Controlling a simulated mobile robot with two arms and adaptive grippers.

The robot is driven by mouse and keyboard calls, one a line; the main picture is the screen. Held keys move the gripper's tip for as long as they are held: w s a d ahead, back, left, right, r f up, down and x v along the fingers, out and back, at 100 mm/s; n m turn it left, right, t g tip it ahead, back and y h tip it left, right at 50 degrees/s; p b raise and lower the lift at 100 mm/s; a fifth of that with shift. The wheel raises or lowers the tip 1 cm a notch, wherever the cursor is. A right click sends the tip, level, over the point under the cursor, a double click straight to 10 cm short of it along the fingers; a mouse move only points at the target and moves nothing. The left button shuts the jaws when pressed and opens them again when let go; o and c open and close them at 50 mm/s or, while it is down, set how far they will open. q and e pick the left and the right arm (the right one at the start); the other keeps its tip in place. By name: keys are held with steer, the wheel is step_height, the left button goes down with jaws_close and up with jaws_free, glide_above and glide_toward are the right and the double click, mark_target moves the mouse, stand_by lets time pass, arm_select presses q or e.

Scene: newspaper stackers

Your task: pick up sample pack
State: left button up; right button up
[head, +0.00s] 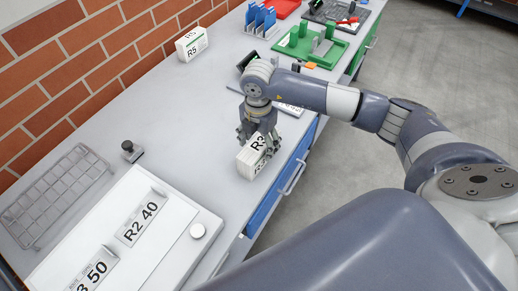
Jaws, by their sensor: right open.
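A white pack marked R3 (249,160) stands on the grey worktop (155,130) near its front edge. My right gripper (257,132) points down directly over this pack. Its fingers are open and reach to the pack's top, around its upper part; whether they touch it I cannot tell. A second white pack, marked R5 (193,47), stands farther back by the brick wall. My left gripper is not in view.
A white board with R2 40 labels (140,222) and a wire rack (55,195) lie at the near left. A small dark knob (131,150) stands beside them. Green (310,47) and blue (259,18) holders are at the far end. The middle worktop is clear.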

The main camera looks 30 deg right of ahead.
steer(key=f, duration=0.1)
steer(key=f+p, duration=0.1)
steer(key=f, duration=0.1)
steer(key=shift+s+f+p, duration=0.15)
steer(key=shift+s+p, duration=0.15)
steer(key=shift+s, duration=0.1)
steer(key=shift+w+f, duration=0.1)
steer(key=shift+f, duration=0.4)
steer(key=c, duration=1.4)
steer(key=shift+r, duration=0.1)
steer(key=shift+c, duration=0.8)
